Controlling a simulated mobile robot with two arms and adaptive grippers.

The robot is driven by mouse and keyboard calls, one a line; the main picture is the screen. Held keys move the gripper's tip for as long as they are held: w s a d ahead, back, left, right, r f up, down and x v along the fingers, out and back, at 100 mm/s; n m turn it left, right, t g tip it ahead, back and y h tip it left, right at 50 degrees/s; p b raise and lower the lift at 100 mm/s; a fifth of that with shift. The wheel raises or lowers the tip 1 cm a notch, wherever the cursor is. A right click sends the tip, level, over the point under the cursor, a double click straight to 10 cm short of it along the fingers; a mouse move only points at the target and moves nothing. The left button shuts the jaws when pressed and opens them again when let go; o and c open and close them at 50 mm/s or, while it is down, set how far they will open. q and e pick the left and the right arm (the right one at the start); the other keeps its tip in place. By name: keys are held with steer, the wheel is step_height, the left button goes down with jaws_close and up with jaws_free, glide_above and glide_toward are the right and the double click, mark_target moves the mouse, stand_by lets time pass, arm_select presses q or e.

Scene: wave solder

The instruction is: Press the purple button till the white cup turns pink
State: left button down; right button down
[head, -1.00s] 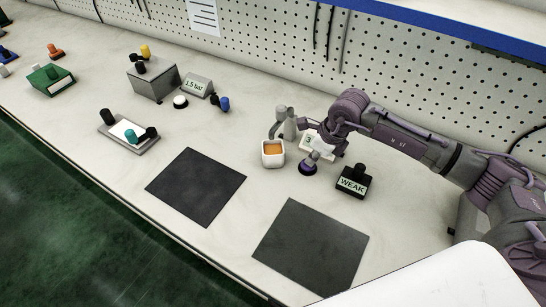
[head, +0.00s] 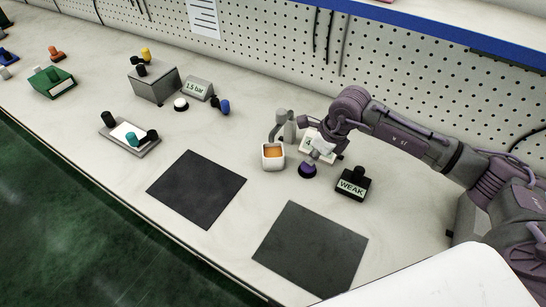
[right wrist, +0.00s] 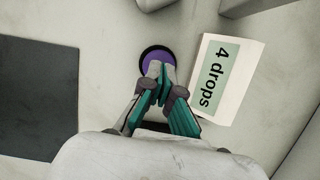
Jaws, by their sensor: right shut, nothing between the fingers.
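The purple button (head: 307,171), round with a dark rim, sits on the bench; it also shows in the right wrist view (right wrist: 150,56). My right gripper (head: 312,160) is shut and empty, its fingertips (right wrist: 156,72) right over the button's near part. I cannot tell if they touch it. A card behind the gripper reads "4 drops" in the right wrist view (right wrist: 218,78). My left gripper is not in view.
A black block labelled "WEAK" (head: 352,184) stands right of the button. Two dark mats (head: 196,188) (head: 311,248) lie in front. A grey box (head: 154,84), a "1.5 bar" sign (head: 198,88) and a tray (head: 131,138) stand left. A pegboard (head: 420,75) closes the back.

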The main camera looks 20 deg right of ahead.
stand_by(0.4)
steer(key=shift+f+b, duration=1)
steer(key=shift+f, duration=0.1)
steer(key=shift+r, duration=0.3)
steer(key=shift+r+p, duration=0.7)
steer(key=shift+r, duration=0.15)
steer(key=shift+f, duration=0.15)
